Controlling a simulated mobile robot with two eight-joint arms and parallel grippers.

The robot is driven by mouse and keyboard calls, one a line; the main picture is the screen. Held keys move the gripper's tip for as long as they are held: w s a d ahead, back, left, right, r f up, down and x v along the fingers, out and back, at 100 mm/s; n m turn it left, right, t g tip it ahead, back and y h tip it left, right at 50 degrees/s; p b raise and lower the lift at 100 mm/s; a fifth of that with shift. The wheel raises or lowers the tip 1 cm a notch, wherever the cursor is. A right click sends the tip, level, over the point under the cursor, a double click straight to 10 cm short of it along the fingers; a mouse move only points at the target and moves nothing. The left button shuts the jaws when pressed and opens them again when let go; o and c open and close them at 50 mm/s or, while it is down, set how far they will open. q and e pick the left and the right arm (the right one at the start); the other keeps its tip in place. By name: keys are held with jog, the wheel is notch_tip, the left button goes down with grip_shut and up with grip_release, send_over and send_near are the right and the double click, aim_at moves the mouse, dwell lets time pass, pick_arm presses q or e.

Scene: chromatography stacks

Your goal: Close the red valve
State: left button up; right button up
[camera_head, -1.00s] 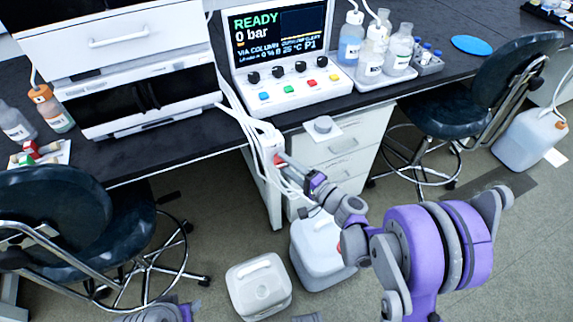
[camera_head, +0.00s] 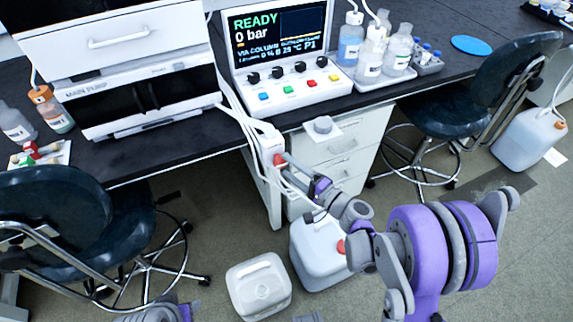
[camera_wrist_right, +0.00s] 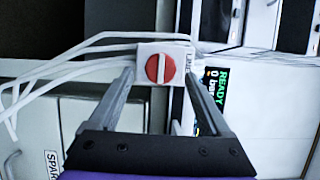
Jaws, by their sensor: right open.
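The red valve (camera_wrist_right: 152,69) is a round red knob with a pale bar across it, upright in the wrist view. It sits on a white block (camera_wrist_right: 178,54) with partly cut-off lettering. In the head view the red valve (camera_head: 280,160) is a small red patch at the bench's front edge, partly hidden by my gripper. My right gripper (camera_wrist_right: 158,76) is open, its two fingers pointing at the valve, one on each side of it in the wrist view. I cannot tell whether they touch it. The right gripper also shows in the head view (camera_head: 287,163).
White tubes (camera_head: 236,112) run over the bench edge to the valve block. A control unit (camera_head: 292,84) reads READY, 0 bar. White jugs (camera_head: 259,287) stand on the floor below. Stools (camera_head: 60,215) stand at both sides, and a drawer cabinet (camera_head: 340,150) is close to my right arm.

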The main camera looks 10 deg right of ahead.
jog(key=v, duration=0.9)
jog(key=shift+p, duration=0.3)
jog(key=shift+a, duration=0.15)
